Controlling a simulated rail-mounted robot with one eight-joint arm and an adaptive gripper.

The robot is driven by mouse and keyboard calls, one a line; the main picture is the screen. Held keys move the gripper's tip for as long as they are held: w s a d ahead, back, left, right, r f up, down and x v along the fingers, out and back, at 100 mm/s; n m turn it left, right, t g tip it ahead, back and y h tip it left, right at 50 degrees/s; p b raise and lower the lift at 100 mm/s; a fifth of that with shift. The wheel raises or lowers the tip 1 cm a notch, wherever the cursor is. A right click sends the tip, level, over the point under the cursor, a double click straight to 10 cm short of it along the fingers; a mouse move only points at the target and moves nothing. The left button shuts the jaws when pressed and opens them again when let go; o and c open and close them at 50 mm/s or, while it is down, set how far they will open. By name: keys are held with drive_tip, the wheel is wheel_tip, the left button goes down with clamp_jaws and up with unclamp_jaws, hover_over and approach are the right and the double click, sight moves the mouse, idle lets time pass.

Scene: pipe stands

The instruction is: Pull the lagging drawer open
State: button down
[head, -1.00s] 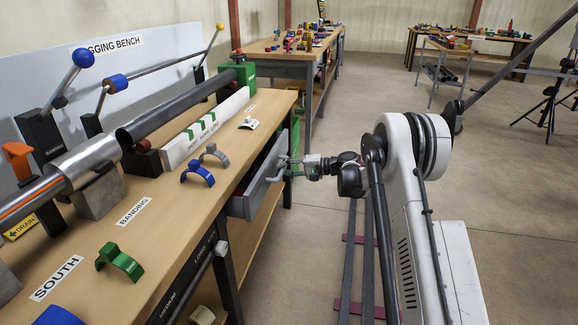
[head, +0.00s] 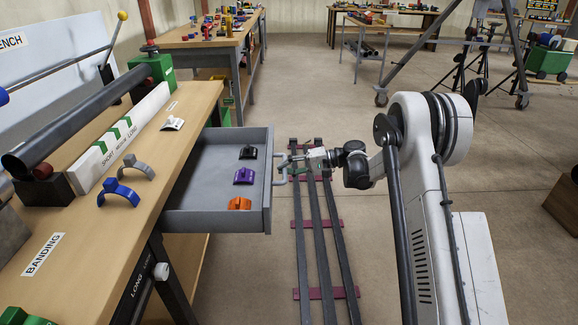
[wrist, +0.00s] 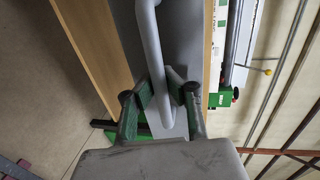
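The grey lagging drawer (head: 215,218) stands well out from the right side of the bench in the head view. Inside it lie a black clamp (head: 248,152), a purple clamp (head: 243,176) and an orange clamp (head: 239,203) in a row along the front panel. My gripper (head: 296,162) is at the bar handle (head: 281,170) on the drawer's front. In the wrist view the handle (wrist: 152,60) runs between the two green-and-black fingers of my gripper (wrist: 163,100). The fingers close around the handle bar from both sides.
Floor rails (head: 325,250) run beside the bench.

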drive_tip(key=shift+d, duration=0.4)
drive_tip(key=c, duration=1.7)
unclamp_jaws()
drive_tip(key=shift+c, duration=0.2)
drive_tip(key=v, duration=1.2)
